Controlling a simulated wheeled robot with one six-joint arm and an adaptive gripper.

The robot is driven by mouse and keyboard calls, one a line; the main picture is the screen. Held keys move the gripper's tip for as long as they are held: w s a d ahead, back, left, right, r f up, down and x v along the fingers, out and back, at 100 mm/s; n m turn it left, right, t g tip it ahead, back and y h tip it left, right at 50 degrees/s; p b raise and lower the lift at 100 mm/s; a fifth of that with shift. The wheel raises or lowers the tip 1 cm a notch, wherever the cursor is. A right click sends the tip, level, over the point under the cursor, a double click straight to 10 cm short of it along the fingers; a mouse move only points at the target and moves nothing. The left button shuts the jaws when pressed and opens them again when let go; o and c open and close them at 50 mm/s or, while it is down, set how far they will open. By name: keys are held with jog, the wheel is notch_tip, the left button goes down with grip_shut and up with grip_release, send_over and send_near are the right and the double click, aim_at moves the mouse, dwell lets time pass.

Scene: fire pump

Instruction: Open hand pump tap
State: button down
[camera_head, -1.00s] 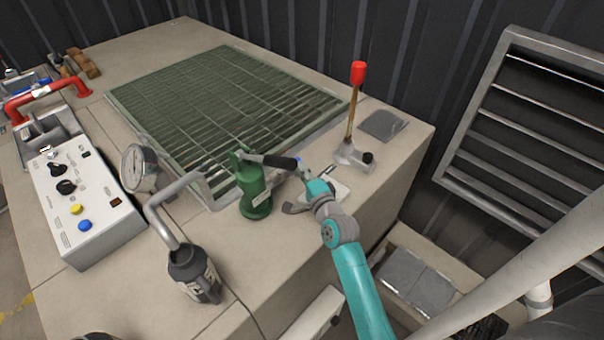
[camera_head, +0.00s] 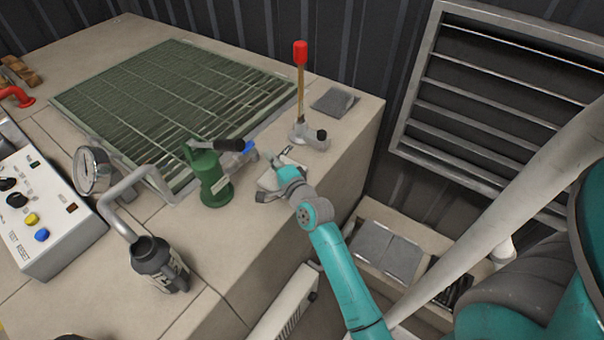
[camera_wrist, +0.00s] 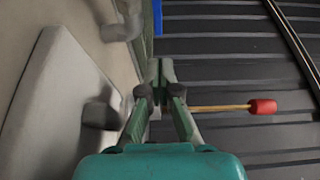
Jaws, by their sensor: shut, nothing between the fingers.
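The green hand pump (camera_head: 209,178) stands upright on the bench's near side, with a black-gripped handle (camera_head: 230,144) pointing right. A small blue tap handle (camera_head: 249,147) shows just past the end of that grip. A blue strip, perhaps the same tap, shows at the top of the wrist view (camera_wrist: 157,16). My gripper (camera_head: 269,156) is just right of the blue part, low over the bench; whether it touches is unclear. In the wrist view my gripper (camera_wrist: 160,68) has its fingers together and empty.
A lever with a red knob (camera_head: 300,53) stands behind my gripper and shows in the wrist view (camera_wrist: 262,106). A black-and-grey nozzle (camera_head: 158,265), a gauge (camera_head: 93,170) and a control box (camera_head: 42,215) lie left. A green grating (camera_head: 175,105) covers the bench's middle.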

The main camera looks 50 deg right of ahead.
jog(key=s, duration=0.9)
jog(key=shift+d, duration=0.2)
jog(key=shift+s+f, duration=0.1)
